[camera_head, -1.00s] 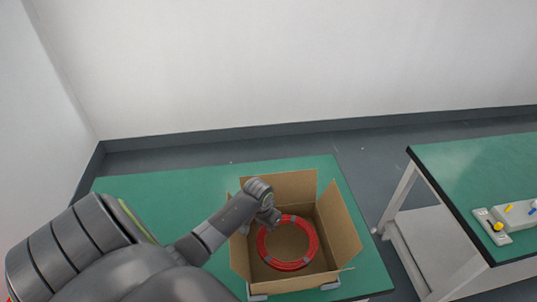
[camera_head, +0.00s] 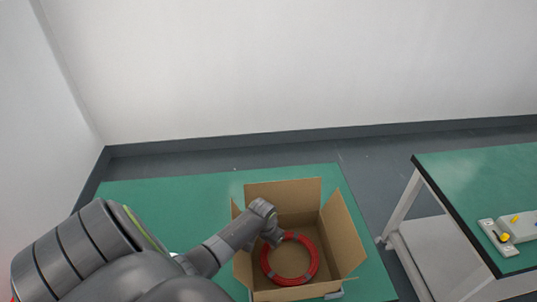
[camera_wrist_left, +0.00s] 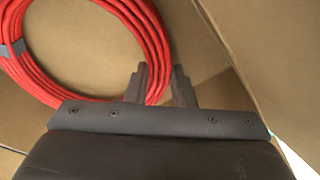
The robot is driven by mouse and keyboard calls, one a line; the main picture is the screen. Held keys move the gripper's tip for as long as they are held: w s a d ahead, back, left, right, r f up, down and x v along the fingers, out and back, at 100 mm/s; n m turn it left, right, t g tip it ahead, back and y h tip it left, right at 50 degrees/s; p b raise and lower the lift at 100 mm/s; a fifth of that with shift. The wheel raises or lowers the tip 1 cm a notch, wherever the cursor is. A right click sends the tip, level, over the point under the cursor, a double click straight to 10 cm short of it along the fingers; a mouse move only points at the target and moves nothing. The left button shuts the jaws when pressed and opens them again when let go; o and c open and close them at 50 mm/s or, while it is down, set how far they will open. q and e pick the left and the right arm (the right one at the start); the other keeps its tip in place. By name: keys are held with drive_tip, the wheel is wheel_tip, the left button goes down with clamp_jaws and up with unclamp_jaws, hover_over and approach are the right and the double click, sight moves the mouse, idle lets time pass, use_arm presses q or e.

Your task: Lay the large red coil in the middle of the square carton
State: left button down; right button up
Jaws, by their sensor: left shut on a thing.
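The large red coil (camera_head: 313,270) is a ring of red cable with grey ties, and it is inside the open square carton (camera_head: 343,232). My left gripper (camera_head: 274,239) reaches into the carton from the left and is shut on the upper left part of the coil. In the left wrist view the two fingers (camera_wrist_left: 158,87) straddle the strands of the red coil (camera_wrist_left: 95,84). Brown cardboard lies behind the coil there. I cannot tell whether the coil rests fully on the carton's floor. My right gripper is not in view.
The carton's flaps stand open around it on a green table (camera_head: 150,195). A second green table (camera_head: 470,180) stands at the right with a grey fixture (camera_head: 518,228) on it. A floor gap separates the tables. The green top left of the carton is clear.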

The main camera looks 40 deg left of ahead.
use_arm(q)
drive_tip(key=shift+f, duration=0.3)
drive_tip(key=c, duration=1.2)
unclamp_jaws()
drive_tip(key=shift+c, duration=0.2)
drive_tip(key=shift+r, duration=0.9)
wheel_tip(320, 180, up, 11)
drive_tip(key=s, duration=0.1)
drive_tip(key=shift+s+r, duration=0.2)
drive_tip(key=shift+s, duration=0.2)
